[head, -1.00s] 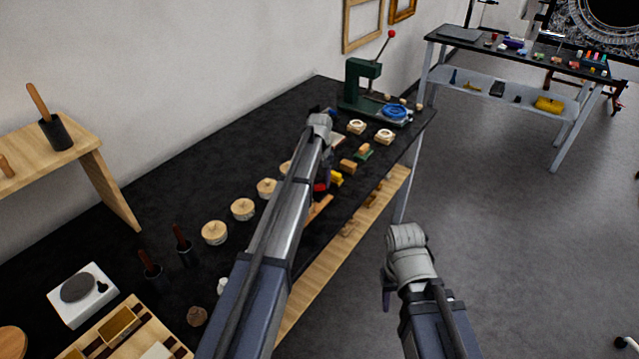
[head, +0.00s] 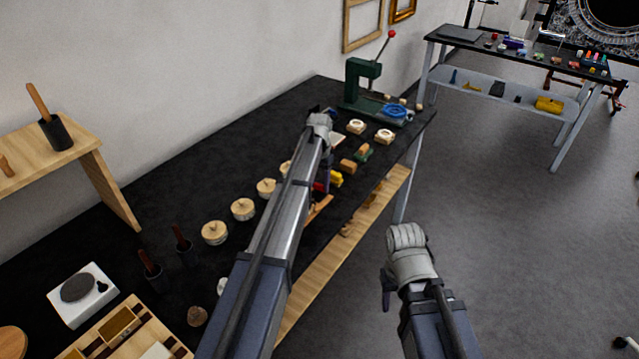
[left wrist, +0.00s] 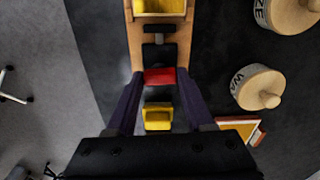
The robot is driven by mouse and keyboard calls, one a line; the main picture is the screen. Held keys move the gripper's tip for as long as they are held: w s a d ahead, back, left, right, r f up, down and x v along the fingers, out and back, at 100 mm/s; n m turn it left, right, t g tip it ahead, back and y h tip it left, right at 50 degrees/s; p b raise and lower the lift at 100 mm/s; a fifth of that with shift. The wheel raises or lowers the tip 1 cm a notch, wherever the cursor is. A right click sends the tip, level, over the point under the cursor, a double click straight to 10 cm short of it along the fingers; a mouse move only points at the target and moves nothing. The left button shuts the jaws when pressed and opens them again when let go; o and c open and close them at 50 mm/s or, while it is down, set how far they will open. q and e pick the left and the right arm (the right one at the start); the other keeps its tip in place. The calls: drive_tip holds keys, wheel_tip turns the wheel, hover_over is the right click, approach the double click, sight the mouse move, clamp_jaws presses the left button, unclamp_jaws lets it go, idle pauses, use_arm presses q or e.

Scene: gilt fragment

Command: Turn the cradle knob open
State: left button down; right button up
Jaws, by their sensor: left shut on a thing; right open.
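The cradle is a narrow wooden piece (left wrist: 127,48) with yellow blocks at its ends, seen in the left wrist view. A red knob-like part (left wrist: 160,76) sits in its middle. My left gripper (left wrist: 158,90) has its two dark fingers on either side of the red part and is shut on it. In the head view the red part (head: 319,187) and a yellow block (head: 336,180) show just right of my left forearm, which hides most of the cradle and the gripper. My right gripper (head: 387,292) is off the bench's front side, mostly hidden by its own wrist, and away from the cradle.
Round wooden-lidded pots (head: 243,209) stand in a row left of my left arm; lettered ones show in the left wrist view (left wrist: 258,88). A green press (head: 362,85) stands at the bench's far end. Small blocks (head: 348,166) lie beyond the cradle. Open floor (head: 500,230) is at right.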

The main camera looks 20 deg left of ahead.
sight(320, 185)
use_arm(q)
drive_tip(key=shift+m, duration=0.6)
drive_tip(key=shift+c, duration=1.4)
unclamp_jaws()
drive_tip(key=shift+r, duration=0.15)
wheel_tip(320, 185, up, 8)
drive_tip(key=p, duration=0.8)
drive_tip(key=shift+f, duration=0.2)
